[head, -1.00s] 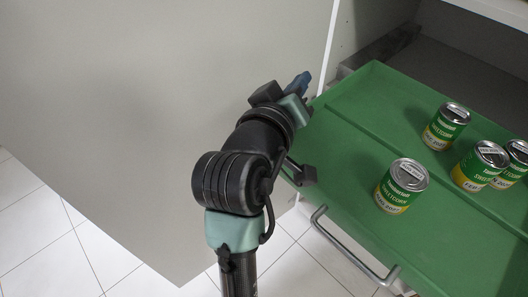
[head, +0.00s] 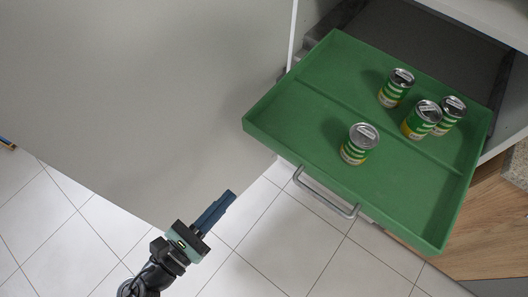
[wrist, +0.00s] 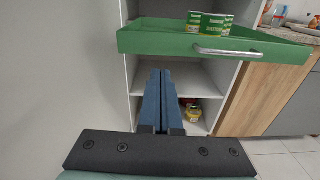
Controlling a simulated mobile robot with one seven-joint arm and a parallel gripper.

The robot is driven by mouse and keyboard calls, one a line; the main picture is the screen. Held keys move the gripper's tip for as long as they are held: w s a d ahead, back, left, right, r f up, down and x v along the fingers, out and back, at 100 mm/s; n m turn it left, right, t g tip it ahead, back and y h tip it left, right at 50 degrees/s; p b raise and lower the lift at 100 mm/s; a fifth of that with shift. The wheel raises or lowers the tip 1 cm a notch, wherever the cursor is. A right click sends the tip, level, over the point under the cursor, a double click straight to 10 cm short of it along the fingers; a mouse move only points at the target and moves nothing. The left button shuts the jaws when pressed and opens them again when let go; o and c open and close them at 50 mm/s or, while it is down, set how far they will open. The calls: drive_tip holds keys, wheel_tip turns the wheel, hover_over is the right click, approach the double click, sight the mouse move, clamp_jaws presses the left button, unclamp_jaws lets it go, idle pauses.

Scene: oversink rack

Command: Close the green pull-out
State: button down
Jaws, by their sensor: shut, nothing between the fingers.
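The green pull-out (head: 270,122) is a shallow tray extended out of a pale cabinet at the right of the head view. Several green-and-yellow cans (head: 360,143) stand upright on it. A silver bar handle (head: 325,195) is on its front. In the wrist view the pull-out's front (wrist: 155,42) and handle (wrist: 228,52) are ahead, above my fingertips. My gripper (head: 230,194) is shut and empty, left of the handle and apart from it. Its blue fingers (wrist: 162,72) point toward the cabinet's lower opening in the wrist view.
A large pale panel (head: 130,90) stands left of the pull-out, close to my gripper. Below the pull-out, cabinet shelves (wrist: 200,78) hold a few small items (wrist: 191,110). A wooden front (wrist: 258,85) is at the right. White tiled floor (head: 290,240) is clear in front.

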approach(273, 146)
drive_tip(key=shift+n, duration=0.3)
drive_tip(key=x, duration=0.6)
drive_tip(key=shift+w+d+f+p, duration=0.1)
drive_tip(key=shift+w+d+p, duration=0.2)
drive_tip(key=shift+p, duration=0.05)
